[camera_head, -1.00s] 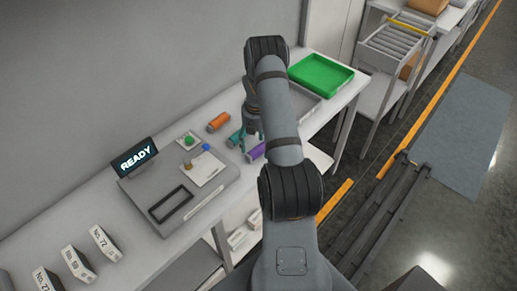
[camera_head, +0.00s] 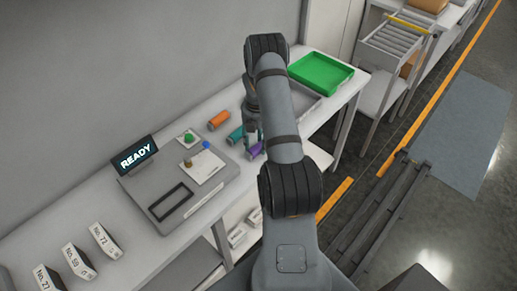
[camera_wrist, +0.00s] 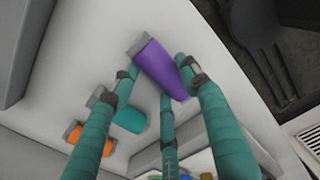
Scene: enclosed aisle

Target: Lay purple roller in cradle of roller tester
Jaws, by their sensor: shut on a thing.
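The purple roller (camera_head: 255,152) lies on the bench, partly hidden by my arm in the head view. In the wrist view the purple roller (camera_wrist: 162,68) lies between the teal fingers of my gripper (camera_wrist: 160,78), its grey end to the upper left. My gripper (camera_head: 253,138) is shut on it at bench level. The roller tester (camera_head: 215,183) is a grey box left of my gripper, with a screen (camera_head: 135,153) reading READY. A dark-rimmed rectangular recess (camera_head: 152,210) on its top looks like the cradle and appears empty.
A teal roller (camera_head: 235,135) lies close beside my gripper, and an orange roller (camera_head: 219,121) is farther back. A green tray (camera_head: 321,72) stands at the bench's far end. Green and blue knobs rise from the tester area. Several numbered labels (camera_head: 104,240) stand at the near left.

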